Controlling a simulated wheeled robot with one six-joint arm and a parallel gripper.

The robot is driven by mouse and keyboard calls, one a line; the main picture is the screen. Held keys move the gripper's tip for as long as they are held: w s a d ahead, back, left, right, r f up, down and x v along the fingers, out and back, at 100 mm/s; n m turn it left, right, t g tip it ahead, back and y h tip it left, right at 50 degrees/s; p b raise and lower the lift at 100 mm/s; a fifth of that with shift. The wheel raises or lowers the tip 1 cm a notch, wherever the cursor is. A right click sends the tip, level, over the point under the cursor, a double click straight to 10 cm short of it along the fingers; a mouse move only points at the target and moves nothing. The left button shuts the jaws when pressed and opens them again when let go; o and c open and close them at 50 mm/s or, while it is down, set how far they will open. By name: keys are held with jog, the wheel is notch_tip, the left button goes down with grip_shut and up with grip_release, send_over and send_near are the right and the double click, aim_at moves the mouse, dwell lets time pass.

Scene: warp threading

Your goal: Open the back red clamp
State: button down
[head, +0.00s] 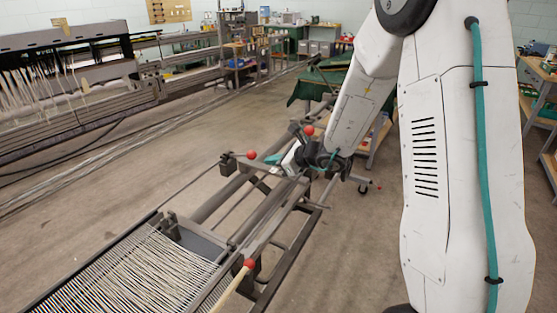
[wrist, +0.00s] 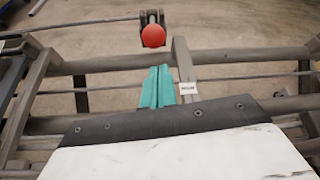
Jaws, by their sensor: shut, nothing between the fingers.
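Three red balls mark clamp handles on the metal frame in the head view: a left one (head: 251,154), a far one (head: 309,130) by my arm, and a near one (head: 250,263) on a pale rod. In the wrist view, one red ball (wrist: 154,36) on a dark bracket stands just beyond my fingertips, with a gap between. It seems to be the left one in the head view. My gripper (wrist: 157,72) has teal fingers closed together and empty, over the frame's bars. In the head view, my gripper (head: 273,158) points left toward the left ball.
A white label (wrist: 188,88) is on a bar right of my fingers. Long rails (wrist: 95,63) run crosswise beneath the gripper. White warp threads (head: 150,268) fill the frame's near end. Another loom (head: 80,85) stands at left; open floor (head: 85,230) lies between.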

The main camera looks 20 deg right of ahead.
jog(key=shift+x, duration=2.8)
jog(key=shift+r, duration=0.15)
